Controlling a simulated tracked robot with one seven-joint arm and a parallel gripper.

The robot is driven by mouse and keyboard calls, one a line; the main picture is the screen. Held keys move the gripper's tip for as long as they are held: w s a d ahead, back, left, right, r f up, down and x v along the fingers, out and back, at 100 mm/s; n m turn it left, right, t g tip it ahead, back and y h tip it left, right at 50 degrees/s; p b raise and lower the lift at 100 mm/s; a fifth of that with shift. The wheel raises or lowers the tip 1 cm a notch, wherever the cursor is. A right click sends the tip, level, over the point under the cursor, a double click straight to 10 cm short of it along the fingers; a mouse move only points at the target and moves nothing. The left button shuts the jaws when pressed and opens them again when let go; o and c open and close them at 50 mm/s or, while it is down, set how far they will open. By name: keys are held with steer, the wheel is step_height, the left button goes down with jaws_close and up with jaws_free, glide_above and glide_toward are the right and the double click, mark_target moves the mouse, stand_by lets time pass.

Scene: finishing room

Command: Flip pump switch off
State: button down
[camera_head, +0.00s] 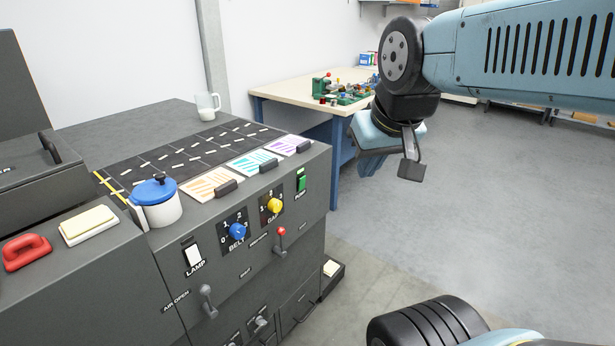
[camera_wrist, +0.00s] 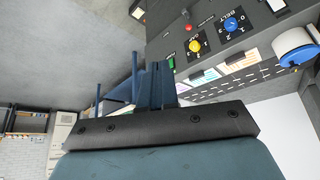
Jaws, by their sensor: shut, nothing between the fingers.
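The pump switch (camera_head: 301,183) is a green rocker in a black frame, at the right end of the grey machine's front panel. Its label is small and hard to read. In the wrist view the green switch (camera_wrist: 172,62) shows as a small patch, upside down, just above my gripper's dark body. I cannot tell which way the rocker is tipped. My gripper (camera_head: 410,168) is shut and empty. It hangs in the air to the right of the panel in the head view, apart from the switch.
The panel also carries a white lamp switch (camera_head: 193,255), a blue knob (camera_head: 237,231), a yellow knob (camera_head: 274,205) and a red-tipped lever (camera_head: 280,236). A blue-lidded pot (camera_head: 158,203) and a glass mug (camera_head: 207,106) stand on top. A workbench (camera_head: 300,92) is behind; floor at right is clear.

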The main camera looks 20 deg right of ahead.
steer(key=shift+s, duration=0.1)
steer(key=w+a+f+m+t+y, duration=0.1)
steer(key=w+f+m, duration=0.15)
steer(key=w, duration=0.65)
steer(key=w+a+f+m, duration=0.1)
steer(key=w+f, duration=0.3)
steer(key=w, duration=0.4)
steer(key=w+d+f+m+t+h, duration=0.1)
steer(key=w+d+f+m, duration=0.3)
steer(key=w+f, duration=0.6)
steer(key=shift+w+d+f+m, duration=0.25)
steer(key=shift+f+m, duration=0.4)
steer(key=shift+m, duration=0.3)
